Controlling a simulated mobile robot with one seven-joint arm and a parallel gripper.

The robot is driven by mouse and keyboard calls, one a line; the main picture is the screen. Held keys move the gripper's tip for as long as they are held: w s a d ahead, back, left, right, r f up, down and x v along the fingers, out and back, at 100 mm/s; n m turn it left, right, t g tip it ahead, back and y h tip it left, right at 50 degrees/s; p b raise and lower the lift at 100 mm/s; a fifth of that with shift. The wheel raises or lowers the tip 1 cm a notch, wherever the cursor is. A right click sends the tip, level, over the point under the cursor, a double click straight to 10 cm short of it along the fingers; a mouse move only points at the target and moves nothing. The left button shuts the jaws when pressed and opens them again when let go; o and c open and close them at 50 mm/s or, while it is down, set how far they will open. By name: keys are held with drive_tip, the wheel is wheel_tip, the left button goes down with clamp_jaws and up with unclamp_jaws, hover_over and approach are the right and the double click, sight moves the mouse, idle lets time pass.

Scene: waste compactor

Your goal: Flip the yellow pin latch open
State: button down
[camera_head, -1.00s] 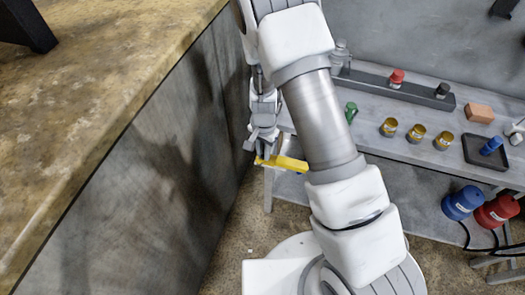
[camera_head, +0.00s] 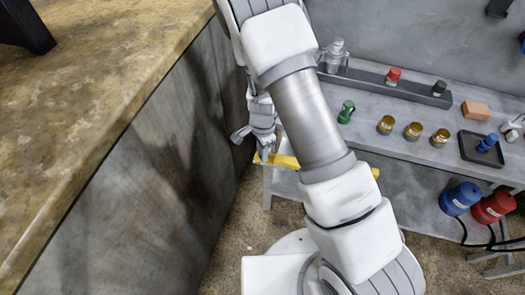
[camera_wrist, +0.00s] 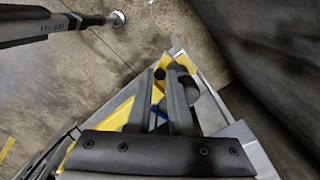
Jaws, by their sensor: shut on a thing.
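The yellow pin latch (camera_head: 282,160) shows in the head view as a yellow bar beside the grey wall. My arm crosses in front of it, and a short yellow end shows again right of the arm. My gripper (camera_head: 266,150) is at the bar's left end. In the wrist view, my gripper's two fingers (camera_wrist: 179,72) are close together at yellow parts of the latch (camera_wrist: 185,64), shut on it. A dark round end (camera_wrist: 160,73) lies beside the left finger. The fingers hide much of the contact, and I cannot tell how far the latch is turned.
A tall grey wall with a stained tan top (camera_head: 90,90) stands close on the left. On the right, a grey workbench (camera_head: 390,150) holds jars, a green bottle (camera_head: 346,112), an orange block (camera_head: 475,110) and a dark tray (camera_head: 481,149). Blue (camera_head: 460,198) and red (camera_head: 493,207) canisters stand below.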

idle(0.3)
drive_tip(key=c, duration=0.8)
unclamp_jaws()
drive_tip(key=shift+c, duration=0.2)
drive_tip(key=shift+w, duration=0.1)
